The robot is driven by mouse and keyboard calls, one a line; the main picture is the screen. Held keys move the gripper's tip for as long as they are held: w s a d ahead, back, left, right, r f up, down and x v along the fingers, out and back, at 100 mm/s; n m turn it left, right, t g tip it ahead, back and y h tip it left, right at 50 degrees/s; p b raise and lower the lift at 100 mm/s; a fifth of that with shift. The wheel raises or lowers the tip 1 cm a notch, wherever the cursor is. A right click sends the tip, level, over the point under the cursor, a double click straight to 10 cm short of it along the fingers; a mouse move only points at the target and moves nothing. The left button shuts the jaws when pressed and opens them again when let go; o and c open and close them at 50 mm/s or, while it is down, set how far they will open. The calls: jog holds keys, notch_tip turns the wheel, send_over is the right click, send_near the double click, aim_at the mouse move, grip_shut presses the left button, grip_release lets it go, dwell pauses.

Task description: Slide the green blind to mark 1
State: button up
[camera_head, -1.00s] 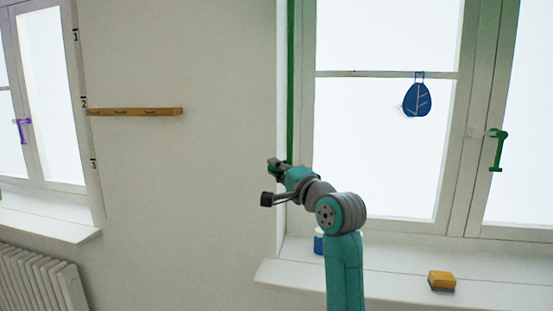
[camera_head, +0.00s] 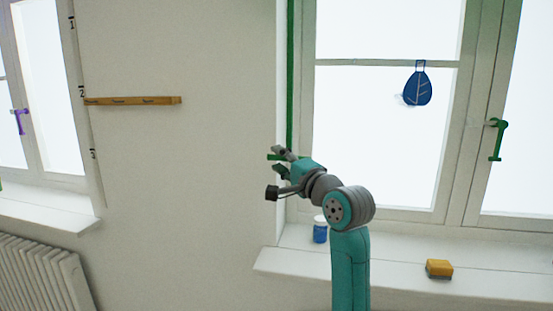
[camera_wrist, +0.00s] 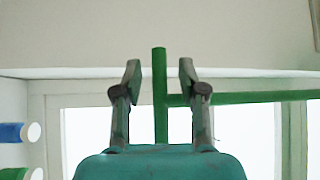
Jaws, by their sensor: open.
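The green blind shows in the head view as a narrow upright green strip (camera_head: 290,75) at the left side of the right window. A short green bar (camera_head: 272,157) sticks out at its lower part. My gripper (camera_head: 279,160) is open there. In the wrist view, which looks turned sideways, the green bar (camera_wrist: 160,95) stands between the two open fingers (camera_wrist: 160,85), with a gap on each side. The green strip (camera_wrist: 255,97) runs off to the right there. Mark 1 (camera_head: 72,23) is at the top of the scale by the left window, above mark 2 (camera_head: 82,92) and mark 3 (camera_head: 92,154).
A blue jar (camera_head: 320,231) with a white lid and a yellow sponge (camera_head: 439,268) are on the right sill (camera_head: 370,270). A wooden rail (camera_head: 132,101) is on the wall; a radiator (camera_head: 40,280) is lower left.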

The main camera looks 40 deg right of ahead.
jog(key=s+a+f, duration=0.1)
jog(key=s, duration=0.8)
jog(key=shift+s+f, duration=0.2)
jog(key=shift+s, duration=0.15)
